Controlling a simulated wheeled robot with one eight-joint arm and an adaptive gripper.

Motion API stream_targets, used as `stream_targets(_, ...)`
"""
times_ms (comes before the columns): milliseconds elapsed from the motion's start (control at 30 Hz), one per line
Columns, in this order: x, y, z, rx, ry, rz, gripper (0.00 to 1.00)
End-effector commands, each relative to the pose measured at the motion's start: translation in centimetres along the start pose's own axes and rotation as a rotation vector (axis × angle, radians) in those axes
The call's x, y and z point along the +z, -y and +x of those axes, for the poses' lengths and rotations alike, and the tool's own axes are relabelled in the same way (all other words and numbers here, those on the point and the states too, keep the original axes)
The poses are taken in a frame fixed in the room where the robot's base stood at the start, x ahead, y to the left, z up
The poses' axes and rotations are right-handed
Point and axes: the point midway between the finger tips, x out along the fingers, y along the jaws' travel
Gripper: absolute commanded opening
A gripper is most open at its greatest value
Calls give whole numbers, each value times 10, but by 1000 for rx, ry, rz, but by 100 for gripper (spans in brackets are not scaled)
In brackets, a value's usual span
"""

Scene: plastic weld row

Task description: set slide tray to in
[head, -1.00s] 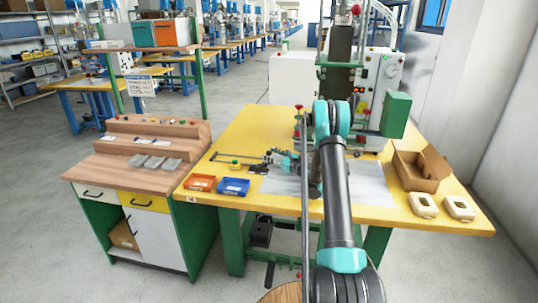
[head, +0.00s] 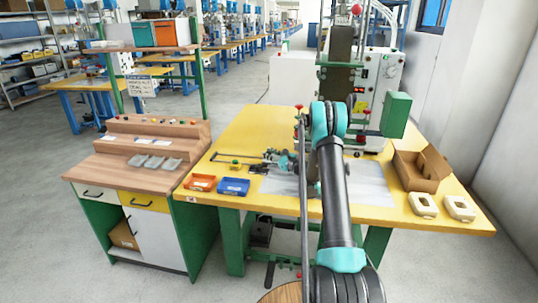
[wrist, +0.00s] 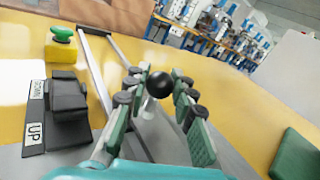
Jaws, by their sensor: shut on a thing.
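My gripper (wrist: 162,100) is shut around the black ball knob (wrist: 159,84) and its short pale stem, with one green-padded finger on each side. I take this knob to be the slide tray's handle. Two pale rails (wrist: 97,62) run away from beside the gripper to a dark cross bar. In the head view my gripper (head: 286,160) is low over the yellow table, at the right end of the same rails (head: 236,157). The tray plate itself cannot be clearly made out; my arm covers part of that area.
A black rocker switch (wrist: 68,97) marked UP and DOWN and a green button on a yellow box (wrist: 61,45) sit left of the rails. A cardboard box (head: 420,168) and the press stand to the right and behind.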

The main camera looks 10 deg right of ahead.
Motion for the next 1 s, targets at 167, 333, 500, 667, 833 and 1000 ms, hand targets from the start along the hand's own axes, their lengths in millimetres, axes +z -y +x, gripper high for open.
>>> stream_targets(167, 0, 1, -1, 0, 0, 0, 0)
stream_targets(333, -3, 13, -19, -3, -1, 0, 0)
stream_targets(500, -5, 24, -37, -2, -1, 0, 0)
stream_targets(667, -5, 24, -37, -1, -1, 0, 0)
stream_targets(833, -5, 25, -38, -2, -1, 0, 35)
stream_targets(1000, -5, 24, -37, -1, 0, 0, 46)
